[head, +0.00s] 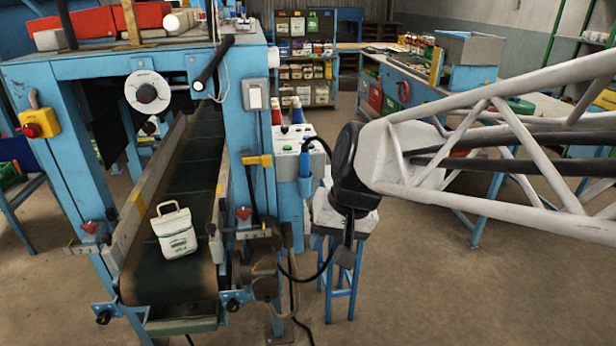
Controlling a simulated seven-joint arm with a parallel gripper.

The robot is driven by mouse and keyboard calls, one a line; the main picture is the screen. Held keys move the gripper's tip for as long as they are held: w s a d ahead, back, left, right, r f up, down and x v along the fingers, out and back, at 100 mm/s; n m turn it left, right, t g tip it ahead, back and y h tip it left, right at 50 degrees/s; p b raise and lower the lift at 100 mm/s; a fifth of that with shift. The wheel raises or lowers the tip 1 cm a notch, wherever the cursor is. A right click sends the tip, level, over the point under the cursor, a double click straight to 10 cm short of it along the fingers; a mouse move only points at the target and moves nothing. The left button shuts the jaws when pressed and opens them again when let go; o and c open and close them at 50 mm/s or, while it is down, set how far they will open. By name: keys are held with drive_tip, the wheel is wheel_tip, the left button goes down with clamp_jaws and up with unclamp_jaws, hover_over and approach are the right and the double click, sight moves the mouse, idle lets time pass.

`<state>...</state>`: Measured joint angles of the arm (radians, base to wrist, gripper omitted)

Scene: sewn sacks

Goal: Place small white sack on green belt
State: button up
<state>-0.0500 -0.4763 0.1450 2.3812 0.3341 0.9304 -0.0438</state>
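A small white sack (176,232) with green print and a handle-like top sits on the dark green belt (188,172), near the belt's front end. It leans slightly and lies between the side rails, apart from my gripper. My gripper (346,256) is a small dark shape hanging below the black wrist at the end of my white truss arm. It is to the right of the belt machine, in front of a blue stool (341,278). Its fingers are too small and dark to show whether they are open or shut.
The blue machine frame (245,150) stands around the belt, with a control box (300,150), levers and a red stop button (32,130). A black cable hangs between machine and stool. Shelves (305,60) and workbenches stand behind. The floor at right front is clear.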

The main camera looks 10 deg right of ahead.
drive_tip(key=s+d+h, duration=0.3)
drive_tip(key=s+d, duration=0.4)
drive_tip(key=s, duration=0.2)
drive_tip(key=shift+f+n+t, duration=0.3)
drive_tip(key=shift+f+n, duration=0.1)
drive_tip(key=shift+c, duration=0.3)
idle(0.9)
